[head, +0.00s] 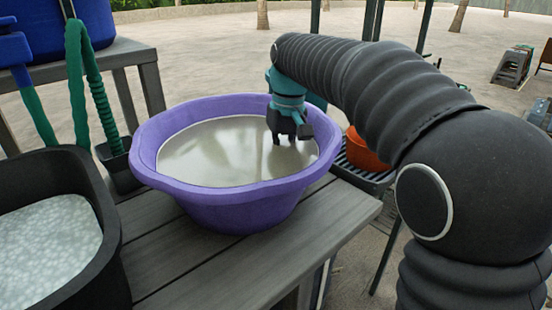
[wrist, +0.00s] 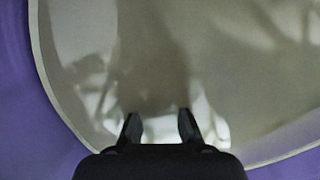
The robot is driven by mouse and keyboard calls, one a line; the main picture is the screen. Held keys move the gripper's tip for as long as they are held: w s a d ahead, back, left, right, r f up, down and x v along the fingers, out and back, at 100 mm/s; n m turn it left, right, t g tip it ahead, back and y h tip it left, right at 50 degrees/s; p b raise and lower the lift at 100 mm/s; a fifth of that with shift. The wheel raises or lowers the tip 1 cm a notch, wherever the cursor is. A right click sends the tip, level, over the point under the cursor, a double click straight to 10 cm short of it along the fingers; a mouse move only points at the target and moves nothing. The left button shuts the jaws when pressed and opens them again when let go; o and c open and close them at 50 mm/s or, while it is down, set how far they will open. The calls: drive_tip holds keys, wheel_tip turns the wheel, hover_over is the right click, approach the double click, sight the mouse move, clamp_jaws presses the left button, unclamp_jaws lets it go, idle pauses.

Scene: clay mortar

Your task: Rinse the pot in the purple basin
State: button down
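The purple basin (head: 240,200) stands on the grey wooden table, filled with murky greyish water (head: 215,150). My gripper (head: 291,138) points down inside the basin's right side, its fingertips at or just above the water; I cannot tell whether they touch it. In the wrist view my gripper (wrist: 158,118) has its two fingers apart with only water and pale reflections between them. The basin's purple wall (wrist: 20,120) shows at the left there. No pot is recognisable in the water. An orange rounded vessel (head: 365,152), perhaps the pot, sits behind the basin, partly hidden by my arm.
A black tub (head: 110,230) with white foamy contents stands at the left front. A blue container (head: 85,25) and green hoses (head: 85,80) are behind it. The orange vessel is on a dark slatted rack (head: 352,172). The table (head: 250,265) is bare in front of the basin.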

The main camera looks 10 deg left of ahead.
drive_tip(key=shift+s+a, duration=0.35)
drive_tip(key=shift+a, duration=0.2)
drive_tip(key=shift+s+a, duration=0.35)
drive_tip(key=shift+a, duration=0.2)
drive_tip(key=shift+w+d, duration=0.35)
drive_tip(key=shift+d, duration=0.2)
drive_tip(key=shift+w+d, duration=0.35)
drive_tip(key=shift+d, duration=0.2)
drive_tip(key=shift+s+a, duration=0.35)
drive_tip(key=shift+a, duration=0.2)
drive_tip(key=shift+s+a, duration=0.35)
drive_tip(key=shift+a, duration=0.2)
drive_tip(key=shift+w+d, duration=0.35)
drive_tip(key=shift+d, duration=0.2)
wheel_tip(320, 180, up, 17)
drive_tip(key=shift+f, duration=0.15)
idle(0.6)
